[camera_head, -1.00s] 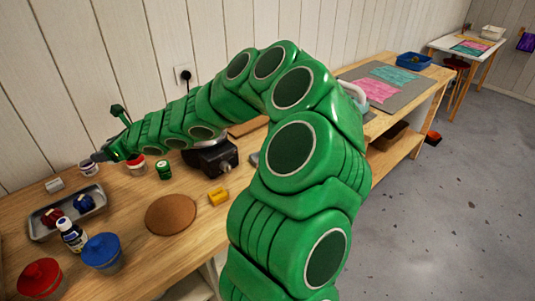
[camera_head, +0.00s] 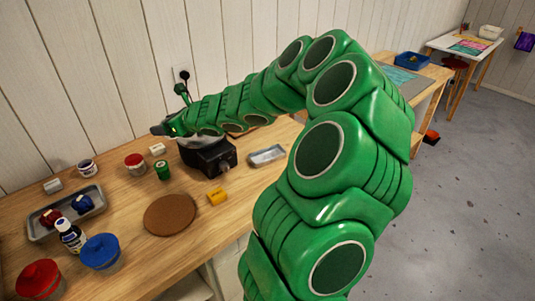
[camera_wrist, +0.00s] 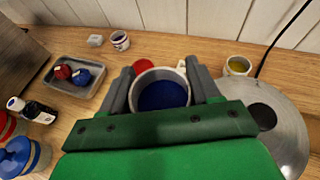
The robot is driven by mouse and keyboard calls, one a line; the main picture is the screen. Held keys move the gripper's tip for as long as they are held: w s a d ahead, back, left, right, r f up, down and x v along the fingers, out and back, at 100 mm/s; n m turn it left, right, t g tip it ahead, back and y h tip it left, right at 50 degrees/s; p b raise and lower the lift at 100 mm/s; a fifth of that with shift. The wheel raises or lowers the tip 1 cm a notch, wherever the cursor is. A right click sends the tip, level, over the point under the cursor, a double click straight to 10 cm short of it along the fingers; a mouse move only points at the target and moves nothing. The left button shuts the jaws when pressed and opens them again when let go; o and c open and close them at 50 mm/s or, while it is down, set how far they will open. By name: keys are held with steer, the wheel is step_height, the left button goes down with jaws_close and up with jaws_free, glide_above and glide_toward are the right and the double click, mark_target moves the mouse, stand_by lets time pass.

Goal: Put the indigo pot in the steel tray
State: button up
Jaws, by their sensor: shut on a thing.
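My gripper (camera_wrist: 160,91) is shut on a pale-walled pot (camera_wrist: 143,75) with dark blue contents, seen from above between the two fingers in the wrist view. In the head view my gripper (camera_head: 164,129) is up near the wall, and the held pot cannot be made out there. A grey metal tray (camera_head: 91,211) stands at the left of the bench, apart from my gripper; it also shows at the left of the wrist view (camera_wrist: 70,91).
A dark bottle (camera_head: 71,236), a blue-lidded jar (camera_head: 101,252) and a red-lidded jar (camera_head: 39,279) stand before the tray. A small pot (camera_head: 87,168), red pot (camera_head: 135,163) and green pot (camera_head: 163,170) are behind. A black device (camera_head: 209,157) and smaller metal tray (camera_head: 268,156) lie right.

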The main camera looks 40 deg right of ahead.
mark_target(270, 147)
steer(key=s+d+h, duration=0.1)
steer(key=s+d, duration=0.1)
steer(key=d, duration=0.2)
steer(key=s+d+m, duration=0.1)
steer(key=s+d, duration=0.1)
steer(key=d, duration=0.3)
steer(key=s+d+m+h, duration=0.1)
steer(key=s+d, duration=0.1)
steer(key=d, duration=0.3)
steer(key=shift+d+t+h, duration=0.1)
steer(key=shift+t+h, duration=0.2)
steer(key=shift+t, duration=0.1)
steer(key=s+d+m+h, duration=0.3)
steer(key=s+d, duration=0.7)
steer(key=d, duration=0.3)
steer(key=shift+s+f, duration=0.2)
steer(key=shift+f, duration=6.45)
steer(key=shift+f, duration=0.15)
steer(key=o, duration=1.1)
